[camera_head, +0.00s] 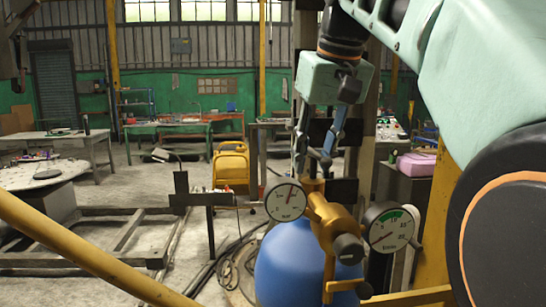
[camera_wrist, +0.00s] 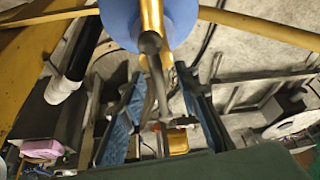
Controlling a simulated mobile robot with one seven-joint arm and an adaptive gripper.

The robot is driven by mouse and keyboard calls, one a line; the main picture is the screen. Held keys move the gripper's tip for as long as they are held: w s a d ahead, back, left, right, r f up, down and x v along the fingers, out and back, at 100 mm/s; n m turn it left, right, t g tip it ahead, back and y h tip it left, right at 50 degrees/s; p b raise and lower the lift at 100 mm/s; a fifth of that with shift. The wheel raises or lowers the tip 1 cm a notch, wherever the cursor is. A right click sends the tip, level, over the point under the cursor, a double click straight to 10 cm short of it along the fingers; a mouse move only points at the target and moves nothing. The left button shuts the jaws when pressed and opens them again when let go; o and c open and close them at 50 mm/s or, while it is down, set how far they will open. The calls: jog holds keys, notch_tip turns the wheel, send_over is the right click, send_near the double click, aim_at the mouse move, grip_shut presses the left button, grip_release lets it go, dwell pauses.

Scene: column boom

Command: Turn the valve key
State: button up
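A blue gas cylinder (camera_head: 292,270) stands at lower centre, with a brass regulator (camera_head: 334,222) and two round gauges on top. My gripper (camera_head: 314,164) points down over the cylinder's neck, its two fingers spread apart. In the wrist view my gripper (camera_wrist: 159,76) shows blue finger pads to either side of a slim grey upright piece, which looks like the valve key (camera_wrist: 158,88). Gaps show between this piece and both pads. The cylinder (camera_wrist: 122,18) is at the top of that view. In the head view the key is hard to make out among the fingers.
The left gauge (camera_head: 286,201) and right gauge (camera_head: 388,228) flank the regulator close below my gripper. A yellow post (camera_head: 440,225) stands to the right. A yellow rail (camera_head: 85,252) crosses the lower left.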

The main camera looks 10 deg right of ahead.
jog(key=shift+v, duration=3.55)
